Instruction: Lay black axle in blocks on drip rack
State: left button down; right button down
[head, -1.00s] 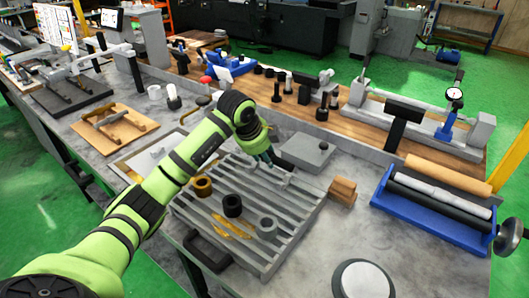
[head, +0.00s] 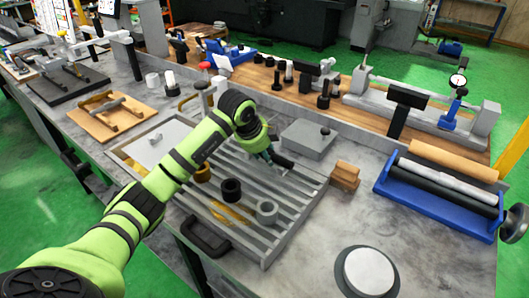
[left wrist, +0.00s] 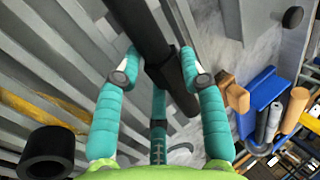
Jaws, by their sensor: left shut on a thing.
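The black axle (left wrist: 137,22) runs between the teal fingers of my left gripper (left wrist: 160,78) in the left wrist view. It has a thicker dark section (left wrist: 172,82) near the fingertips. In the head view my left gripper (head: 270,157) is low over the far right part of the grey slatted drip rack (head: 283,215). A short dark end of the axle shows beside its fingers (head: 284,162). My gripper is shut on the axle. The blocks are not clearly visible, and I cannot tell whether the axle touches them or the rack. My right gripper is not in view.
A black ring (head: 231,190), a grey ring (head: 267,211) and a bronze ring (head: 203,172) stand on the rack. A grey plate (head: 308,138) and a wooden block (head: 345,175) lie beside it. A blue roller stand (head: 440,200) is at right.

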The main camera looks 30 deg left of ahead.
pick_arm(q)
jog(key=c, duration=0.7)
grip_release()
jog(key=shift+r, duration=0.15)
jog(key=shift+o, duration=0.2)
jog(key=shift+s, duration=0.1)
jog(key=v, duration=1.2)
